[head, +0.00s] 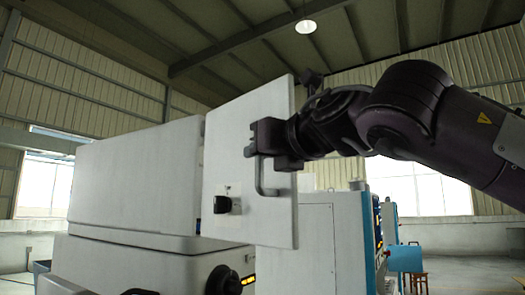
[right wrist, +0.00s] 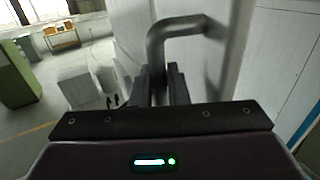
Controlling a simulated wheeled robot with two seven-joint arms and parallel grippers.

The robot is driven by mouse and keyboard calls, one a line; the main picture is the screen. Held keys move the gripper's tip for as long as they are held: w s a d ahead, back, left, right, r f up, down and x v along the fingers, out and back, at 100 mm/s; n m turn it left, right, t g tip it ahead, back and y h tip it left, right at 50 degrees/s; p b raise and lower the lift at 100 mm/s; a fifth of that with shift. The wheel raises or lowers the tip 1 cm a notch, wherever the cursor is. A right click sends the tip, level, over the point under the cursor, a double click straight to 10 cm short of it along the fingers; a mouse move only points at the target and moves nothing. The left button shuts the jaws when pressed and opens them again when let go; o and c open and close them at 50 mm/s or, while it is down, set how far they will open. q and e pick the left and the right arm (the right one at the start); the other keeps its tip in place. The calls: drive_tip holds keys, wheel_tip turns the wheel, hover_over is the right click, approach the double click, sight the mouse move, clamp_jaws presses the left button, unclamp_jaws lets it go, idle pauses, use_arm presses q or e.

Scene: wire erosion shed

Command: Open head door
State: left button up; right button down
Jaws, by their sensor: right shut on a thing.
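The head door is a flat white panel (head: 235,130) in the middle of the head view, on the front of a white machine head (head: 135,180). It stands at an angle to the machine's side face. My right gripper (head: 272,157) reaches in from the right and is shut on the upper part of the handle. In the right wrist view the bent handle (right wrist: 180,24) runs down between the two fingers (right wrist: 160,85). My left gripper is not in view.
A white and blue cabinet (head: 318,235) stands behind the door at the right. Below the door is a machine part with a round black knob (head: 222,280). The right wrist view shows open floor (right wrist: 30,125) and a green cabinet (right wrist: 14,75) at the left.

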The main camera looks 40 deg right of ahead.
drive_tip(key=shift+r, duration=0.15)
drive_tip(key=c, duration=1.8)
unclamp_jaws()
drive_tip(key=shift+w, duration=0.2)
drive_tip(key=shift+s+a+f+b, duration=0.1)
drive_tip(key=shift+s+f+b, duration=0.1)
drive_tip(key=shift+s+b, duration=0.15)
drive_tip(key=s, duration=0.2)
drive_tip(key=s+a+b, duration=0.1)
drive_tip(key=s, duration=0.1)
drive_tip(key=s+b, duration=0.1)
drive_tip(key=s, duration=0.2)
drive_tip(key=shift+a+r, duration=0.1)
drive_tip(key=shift+a, duration=0.05)
